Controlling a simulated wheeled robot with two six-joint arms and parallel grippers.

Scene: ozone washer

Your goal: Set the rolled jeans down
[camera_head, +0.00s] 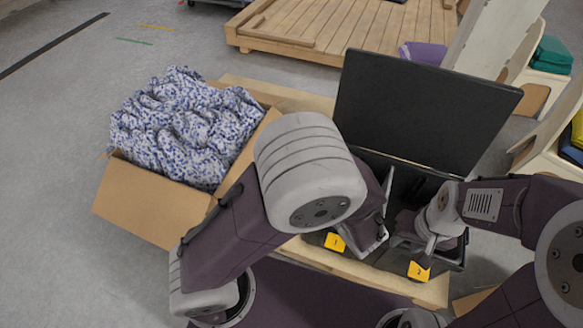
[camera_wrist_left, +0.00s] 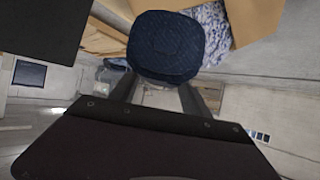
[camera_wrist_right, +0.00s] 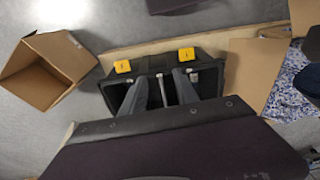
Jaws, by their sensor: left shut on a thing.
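The rolled jeans (camera_wrist_left: 165,47) are a dark blue, rounded bundle in the left wrist view. My left gripper (camera_wrist_left: 160,82) is shut on them, with a finger at each side of their lower part. What lies under the jeans is hidden there, and my left arm hides them in the head view. My right gripper (camera_wrist_right: 161,80) is open, its fingers apart over the open black case (camera_wrist_right: 118,94). Thin metal bars show between the fingers. In the head view the right gripper (camera_head: 429,243) is at the case's front right, by a yellow latch (camera_head: 419,271).
A cardboard box (camera_head: 150,203) with blue-and-white speckled cloth (camera_head: 180,125) stands left of the case. The case's black lid (camera_head: 420,110) stands raised behind it. An open, empty-looking cardboard box (camera_wrist_right: 42,70) shows in the right wrist view.

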